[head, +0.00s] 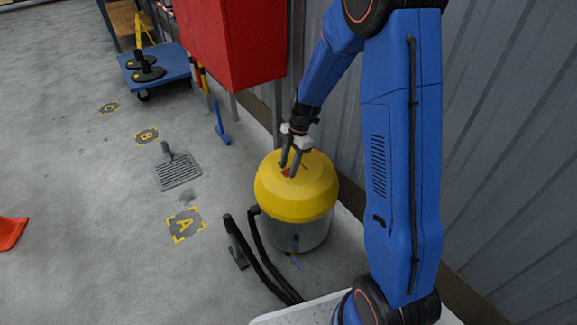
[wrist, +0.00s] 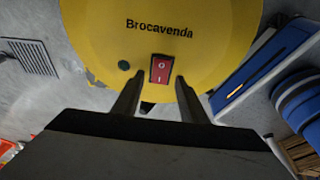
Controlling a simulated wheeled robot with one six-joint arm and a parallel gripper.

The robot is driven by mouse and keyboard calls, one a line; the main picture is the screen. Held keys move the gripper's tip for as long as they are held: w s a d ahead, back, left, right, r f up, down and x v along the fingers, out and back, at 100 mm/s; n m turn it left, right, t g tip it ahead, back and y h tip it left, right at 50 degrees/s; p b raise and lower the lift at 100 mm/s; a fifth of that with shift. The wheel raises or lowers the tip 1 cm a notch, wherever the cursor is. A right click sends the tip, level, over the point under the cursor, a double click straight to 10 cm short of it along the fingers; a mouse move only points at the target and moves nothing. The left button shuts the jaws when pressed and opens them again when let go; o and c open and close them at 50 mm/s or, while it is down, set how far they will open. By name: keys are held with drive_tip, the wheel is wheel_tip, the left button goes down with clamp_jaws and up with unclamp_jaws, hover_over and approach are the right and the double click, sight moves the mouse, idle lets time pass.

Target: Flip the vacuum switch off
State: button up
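The vacuum (head: 296,187) has a yellow domed top and a grey drum, and stands upright on the floor by the corrugated wall. Its red rocker switch (wrist: 161,69) sits on the yellow top below the word "Brocavenda"; in the head view the switch (head: 286,172) is a small red spot near the fingertips. My gripper (head: 290,171) points down at the yellow top, its two fingers apart. In the wrist view the fingertips (wrist: 156,82) lie on either side of the switch's lower end, with nothing between them. I cannot tell whether they touch the top.
A black hose (head: 262,255) rises beside the vacuum. A red cabinet (head: 232,45) stands behind it. A blue cart (head: 158,66), a floor drain grate (head: 178,172), floor mark A (head: 186,224) and an orange cone (head: 11,232) are to the left. Much floor there is clear.

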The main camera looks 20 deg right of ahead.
drive_tip(key=shift+r, duration=0.1)
drive_tip(key=v, duration=1.7)
drive_tip(key=shift+s+r, duration=0.1)
drive_tip(key=shift+r, duration=0.05)
drive_tip(key=s+r+m+t+h, duration=0.1)
drive_tip(key=s+r+m, duration=0.4)
drive_tip(key=s, duration=0.4)
drive_tip(key=s+r+m+t, duration=0.2)
drive_tip(key=s+r+m, duration=0.3)
drive_tip(key=s, duration=0.3)
drive_tip(key=s+d+m+t+h, duration=0.1)
drive_tip(key=s+d+m+t, duration=0.1)
drive_tip(key=s+m, duration=0.9)
drive_tip(key=shift+s+d+f+m+t+h, duration=0.3)
drive_tip(key=shift+s+d+t+h, duration=0.15)
drive_tip(key=shift+s, duration=2.85)
